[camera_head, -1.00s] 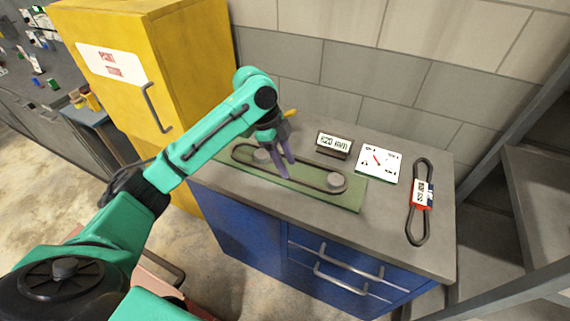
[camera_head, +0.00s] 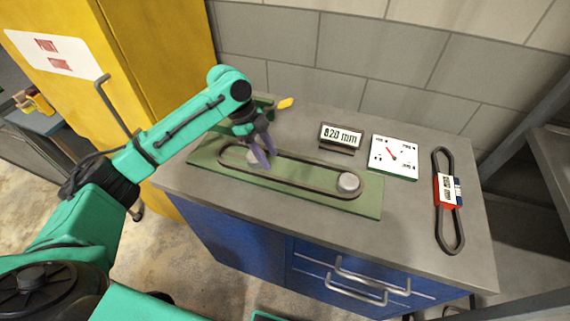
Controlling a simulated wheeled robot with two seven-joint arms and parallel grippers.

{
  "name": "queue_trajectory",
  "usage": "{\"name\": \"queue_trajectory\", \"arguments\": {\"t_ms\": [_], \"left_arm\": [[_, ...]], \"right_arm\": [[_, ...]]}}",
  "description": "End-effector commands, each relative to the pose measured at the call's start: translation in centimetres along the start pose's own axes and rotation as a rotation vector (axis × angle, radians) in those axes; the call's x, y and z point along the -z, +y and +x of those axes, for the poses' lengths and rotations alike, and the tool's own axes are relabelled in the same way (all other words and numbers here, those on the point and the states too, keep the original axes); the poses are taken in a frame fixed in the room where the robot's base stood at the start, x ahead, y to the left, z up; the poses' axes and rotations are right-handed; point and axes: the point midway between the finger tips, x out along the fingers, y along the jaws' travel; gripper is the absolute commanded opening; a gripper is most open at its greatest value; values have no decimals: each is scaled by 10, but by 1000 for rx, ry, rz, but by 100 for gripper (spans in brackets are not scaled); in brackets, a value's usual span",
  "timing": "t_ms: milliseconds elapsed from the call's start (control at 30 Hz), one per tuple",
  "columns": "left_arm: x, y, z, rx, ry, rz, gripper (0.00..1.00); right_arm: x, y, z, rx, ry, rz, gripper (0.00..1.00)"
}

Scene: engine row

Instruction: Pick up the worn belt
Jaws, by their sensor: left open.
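A dark belt (camera_head: 305,184) loops around two round grey pulleys on a green board (camera_head: 369,204) on the grey counter. The right pulley (camera_head: 348,184) shows clearly; the left pulley (camera_head: 254,157) is partly hidden by my left gripper. My left gripper (camera_head: 264,157) points down over the left end of the loop, its purple fingers open; I cannot tell whether they touch the belt. A second black belt (camera_head: 437,160) with a red and white label (camera_head: 447,190) lies flat at the right of the counter. My right gripper is not in view.
A small display reading 820 mm (camera_head: 341,137) and a white dial plate (camera_head: 393,157) stand behind the board. A yellow cabinet (camera_head: 160,70) is at the left, a block wall behind. Blue drawers (camera_head: 315,266) with metal handles are below the counter.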

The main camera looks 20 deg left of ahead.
Motion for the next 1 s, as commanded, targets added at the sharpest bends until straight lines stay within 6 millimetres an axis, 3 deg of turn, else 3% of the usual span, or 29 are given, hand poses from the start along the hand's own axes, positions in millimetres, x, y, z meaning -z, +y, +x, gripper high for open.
{"name": "queue_trajectory", "arguments": {"t_ms": [300, 400, 633, 667, 767, 800, 1000], "left_arm": [[0, 6, 46, -5, 0, -2, 49], [-1, 5, 65, -1, 2, -1, 49], [-2, 5, 74, 1, 0, 1, 49], [-2, 5, 74, 1, 0, 0, 45], [-2, 5, 74, 1, 0, 0, 7], [-2, 5, 74, 1, 0, 0, 0], [-2, 5, 73, 1, 0, 0, 0]], "right_arm": [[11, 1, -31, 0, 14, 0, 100], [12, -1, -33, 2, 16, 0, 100], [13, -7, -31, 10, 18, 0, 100], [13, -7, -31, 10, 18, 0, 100], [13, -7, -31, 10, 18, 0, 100], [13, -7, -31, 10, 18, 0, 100], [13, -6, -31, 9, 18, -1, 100]]}}
